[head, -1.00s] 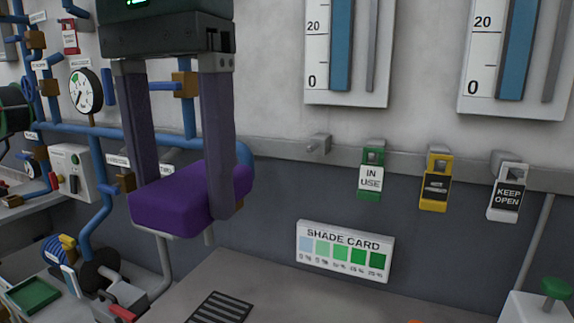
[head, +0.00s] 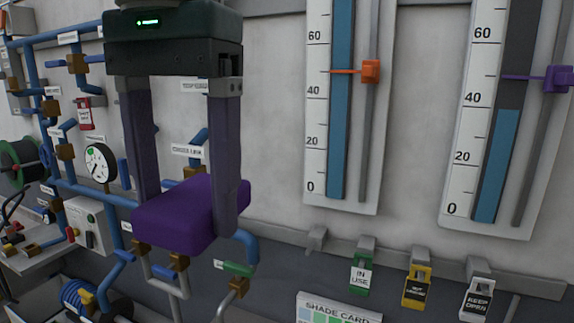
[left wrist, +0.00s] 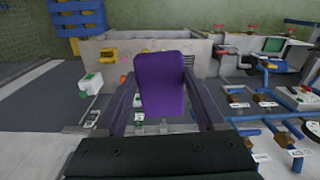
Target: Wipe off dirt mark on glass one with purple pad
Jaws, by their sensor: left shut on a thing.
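The purple pad (head: 180,218) is a soft-looking block held between the fingers of my left gripper (head: 188,205), in front of the wall. The pad also shows in the left wrist view (left wrist: 161,85), with a finger on each side. Two tall sight glasses stand to the right of the gripper: a left one (head: 342,110) with an orange pointer and a right one (head: 492,150) with a purple pointer. The pad is apart from both. I see no clear dirt mark on the visible parts, and their tops are cut off. My right gripper is not in view.
Blue pipes (head: 75,138) and a round gauge (head: 100,163) are left of and behind the gripper. Below the glasses, a rail carries green (head: 361,275), yellow (head: 418,287) and black-and-white (head: 478,300) tags. A shade card (head: 336,310) is at the bottom edge.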

